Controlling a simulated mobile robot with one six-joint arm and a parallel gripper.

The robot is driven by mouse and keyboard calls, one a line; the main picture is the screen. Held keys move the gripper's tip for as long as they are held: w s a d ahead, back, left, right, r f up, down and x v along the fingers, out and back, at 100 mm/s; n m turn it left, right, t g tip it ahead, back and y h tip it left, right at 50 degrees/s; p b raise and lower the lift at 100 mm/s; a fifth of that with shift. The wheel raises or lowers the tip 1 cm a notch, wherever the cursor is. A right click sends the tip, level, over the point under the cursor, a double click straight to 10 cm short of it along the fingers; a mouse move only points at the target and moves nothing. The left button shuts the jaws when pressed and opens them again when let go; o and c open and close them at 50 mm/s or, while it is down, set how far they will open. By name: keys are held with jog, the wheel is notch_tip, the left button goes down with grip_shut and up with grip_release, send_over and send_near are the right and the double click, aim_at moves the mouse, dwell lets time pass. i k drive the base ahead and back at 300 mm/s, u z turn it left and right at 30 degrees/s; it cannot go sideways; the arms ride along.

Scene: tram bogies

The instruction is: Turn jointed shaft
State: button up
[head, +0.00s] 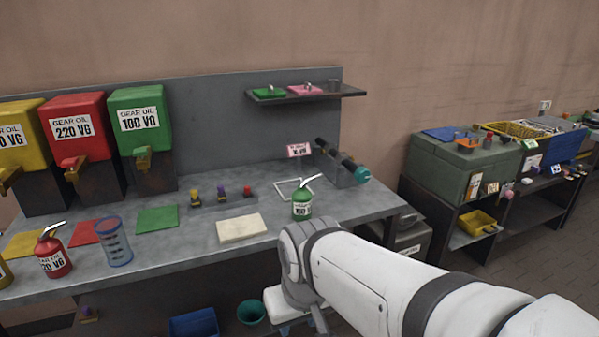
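What looks like the jointed shaft (331,150) is a dark rod at the right end of the grey workbench. It slopes down to the right to a teal end piece (361,175) and rests on a grey block-like stand (343,172). A small pink label (299,150) stands beside its upper left end. My white arm reaches in from the lower right. My gripper (303,316) hangs at its end by the bench's front edge, well below and in front of the shaft. The gripper is partly cut off and its fingers are not clear.
A green oil can (302,204) and a white square frame (293,188) are just left of the shaft. A cream pad (241,228), a clear measuring jug (114,242) and a red can (53,254) stand further left. A shelf (308,95) overhangs behind.

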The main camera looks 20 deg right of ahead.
aim_at(362, 175)
jog(key=k, duration=0.35)
jog(key=z, duration=0.6)
jog(key=i, duration=1)
jog(key=u, duration=0.5)
jog(key=i, duration=0.5)
jog(key=z, duration=0.05)
